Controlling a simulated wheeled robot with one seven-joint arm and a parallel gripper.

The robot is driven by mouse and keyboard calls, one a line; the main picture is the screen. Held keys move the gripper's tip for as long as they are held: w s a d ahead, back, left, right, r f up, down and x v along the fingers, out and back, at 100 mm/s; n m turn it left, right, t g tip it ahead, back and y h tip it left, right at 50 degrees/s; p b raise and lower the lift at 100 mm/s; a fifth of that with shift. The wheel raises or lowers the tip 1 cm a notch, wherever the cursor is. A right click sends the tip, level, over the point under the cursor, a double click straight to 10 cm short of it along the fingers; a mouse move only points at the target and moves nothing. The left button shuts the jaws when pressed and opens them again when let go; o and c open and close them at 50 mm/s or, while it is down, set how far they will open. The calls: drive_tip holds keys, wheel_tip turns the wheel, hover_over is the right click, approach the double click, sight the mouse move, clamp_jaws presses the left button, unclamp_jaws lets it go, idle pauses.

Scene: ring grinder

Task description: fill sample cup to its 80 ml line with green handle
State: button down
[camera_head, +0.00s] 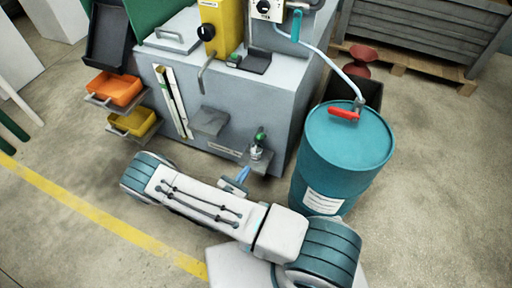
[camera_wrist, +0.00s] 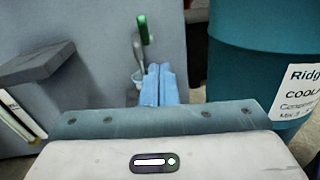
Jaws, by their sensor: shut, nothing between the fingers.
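The green handle (camera_head: 261,135) is upright on a small tap low on the front of the grey machine. It also shows in the wrist view (camera_wrist: 143,30), above and a little left of my fingertips. A small pale sample cup (camera_head: 256,152) sits below the tap on a little shelf. The cup is partly visible in the wrist view (camera_wrist: 137,76), left of my fingers. Its line and liquid level are too small to read. My gripper (camera_head: 243,173) is shut and empty, in front of the shelf; its blue fingers (camera_wrist: 159,69) are together.
A teal coolant drum (camera_head: 345,150) with a red-handled hose fitting (camera_head: 344,113) stands close on the right. A grey ledge (camera_head: 209,121) juts from the machine on the left. Orange (camera_head: 115,88) and yellow (camera_head: 133,121) bins hang further left. The floor in front is clear.

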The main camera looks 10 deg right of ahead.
wheel_tip(320, 180, down, 2)
drive_tip(key=n+t+y, duration=0.2)
drive_tip(key=b, duration=0.1)
approach(261, 137)
drive_tip(key=w+d+f, duration=0.3)
drive_tip(key=w+f, duration=0.1)
drive_tip(key=w, duration=0.1)
drive_tip(key=shift+w+r, duration=0.4)
drive_tip(key=shift+w, duration=0.1)
drive_tip(key=shift+r, duration=0.15)
